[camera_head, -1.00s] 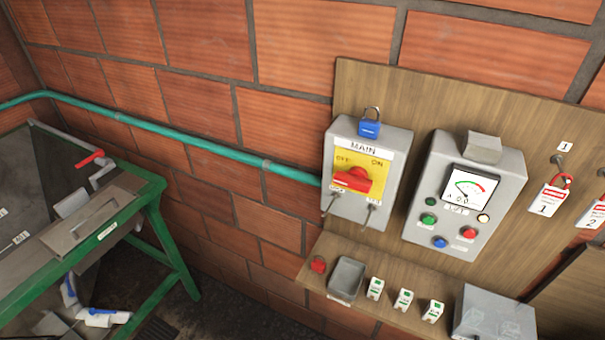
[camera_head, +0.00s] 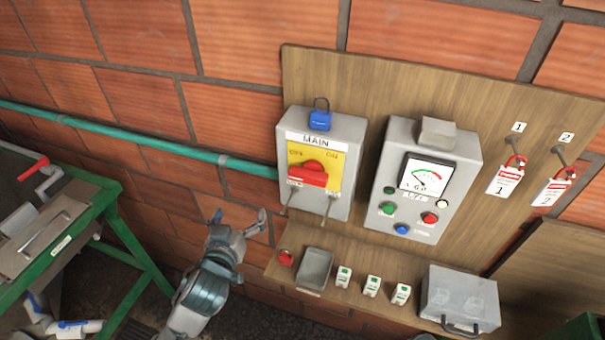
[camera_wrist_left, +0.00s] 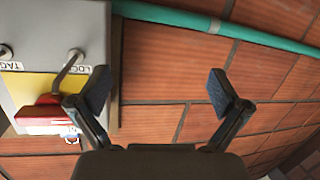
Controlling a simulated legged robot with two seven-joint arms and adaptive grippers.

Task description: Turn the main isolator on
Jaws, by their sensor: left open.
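The main isolator (camera_head: 347,150) is a grey box on the wooden board, labelled MAIN, with a yellow plate marked OFF and ON. Its red handle (camera_head: 308,173) lies roughly crosswise on the plate. A blue padlock (camera_head: 320,116) sits at the top of the box. My left gripper (camera_head: 238,222) is open and empty, left of and below the box. In the left wrist view, the gripper's open fingers (camera_wrist_left: 160,95) face brick wall, with the red handle (camera_wrist_left: 38,118) beyond the left finger. My right gripper is not in view.
A grey control box (camera_head: 463,170) with a meter and buttons is right of the isolator. A green pipe (camera_head: 180,150) crosses the wall. A green-framed bench (camera_head: 110,200) stands left.

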